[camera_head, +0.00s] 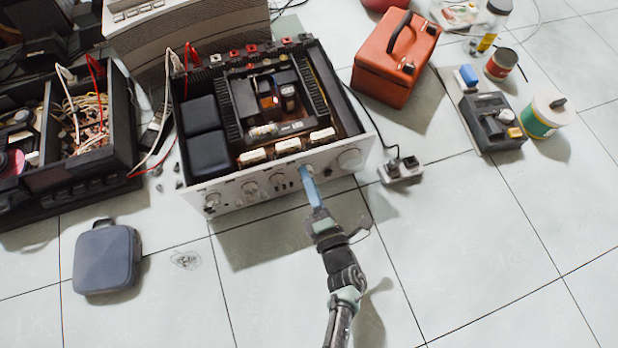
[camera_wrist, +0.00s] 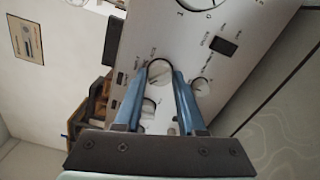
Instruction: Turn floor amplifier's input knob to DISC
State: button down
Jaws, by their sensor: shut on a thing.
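The floor amplifier is an open-topped unit with a silver front panel (camera_head: 232,192), which faces the lower edge of the head view. Knobs line the panel, with a large one (camera_head: 350,158) at its right end. My gripper (camera_head: 306,172) reaches the panel left of that large knob, its blue fingers pointing at it. In the wrist view my gripper (camera_wrist: 162,70) is shut with its fingertips on either side of a round silver knob (camera_wrist: 160,73). The panel (camera_wrist: 225,70) shows in the wrist view too; its lettering is too small to read.
A smaller knob (camera_wrist: 201,87) sits close beside one finger. A power strip (camera_head: 401,171) lies right of the amplifier, near an orange toolbox (camera_head: 395,60). A blue-grey case (camera_head: 106,260) lies at left. Floor in front is mostly clear.

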jog(key=shift+d, duration=0.1)
dwell(0.3)
jog(key=c, duration=0.5)
grip_release()
jog(key=shift+s, duration=0.15)
jog(key=p+v, duration=0.4)
jog(key=v, duration=0.8)
jog(key=shift+s, duration=0.35)
jog(key=shift+d, duration=0.1)
